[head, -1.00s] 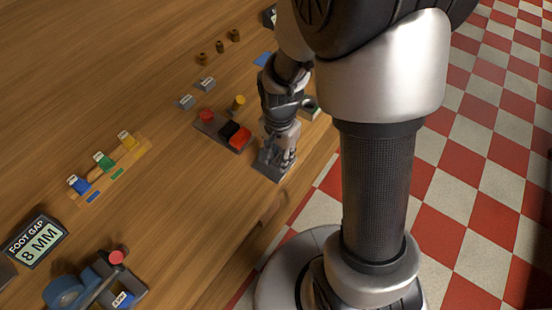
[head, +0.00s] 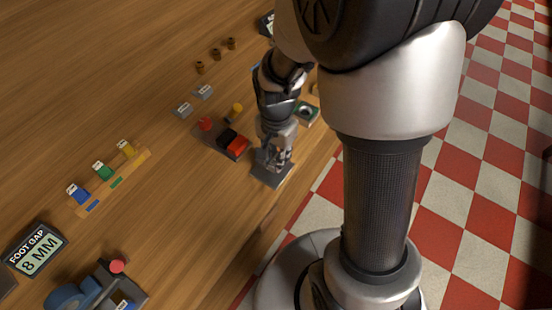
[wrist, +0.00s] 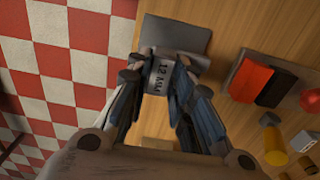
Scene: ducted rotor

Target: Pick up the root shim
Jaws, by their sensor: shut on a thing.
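My gripper (head: 272,160) is low over the front edge of the table, above a dark grey plate (head: 284,178). In the wrist view, my gripper (wrist: 157,70) is shut on a small light grey block marked "12 MM" (wrist: 160,76), which I take to be the root shim. The block sits between the two fingertips, and the grey plate (wrist: 182,36) lies beyond it. I cannot tell whether the block touches the plate. In the head view the fingers hide the block.
A dark tray with red and black blocks (head: 237,148) is left of my gripper. Two grey labelled blocks (head: 183,109) (head: 203,92) lie farther back. A wooden rack (head: 140,160) holds blue, green and yellow pieces. A "FOOT GAP 8 MM" display (head: 37,250) stands front left.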

